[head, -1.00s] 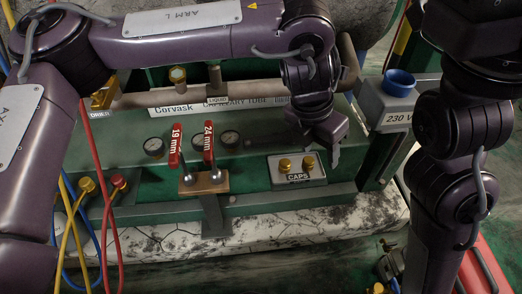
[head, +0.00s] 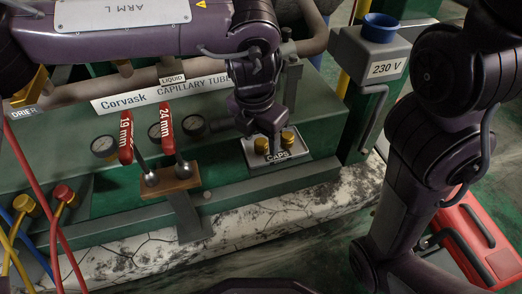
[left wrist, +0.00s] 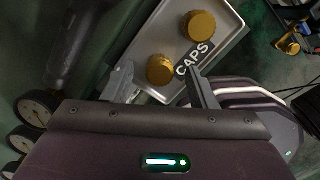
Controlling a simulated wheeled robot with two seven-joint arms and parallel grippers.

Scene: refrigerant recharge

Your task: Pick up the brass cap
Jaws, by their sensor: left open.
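Two brass caps stand upright on a grey tray labelled CAPS (head: 281,164) on the green bench. The left cap (head: 261,146) and the right cap (head: 287,139) sit side by side. In the left wrist view the nearer cap (left wrist: 160,69) lies just beyond my open fingers, and the farther cap (left wrist: 198,26) is higher up. My left gripper (head: 268,129) is open above the tray; its two fingertips (left wrist: 158,82) spread to either side of the nearer cap. I cannot tell whether they touch it. My right arm shows at the right, but its gripper is not visible.
Two red-handled wrenches, 19 mm (head: 126,137) and 24 mm (head: 166,131), stand in a wooden holder left of the tray. Gauges (head: 194,125) sit behind. A red case (head: 470,240) is at lower right.

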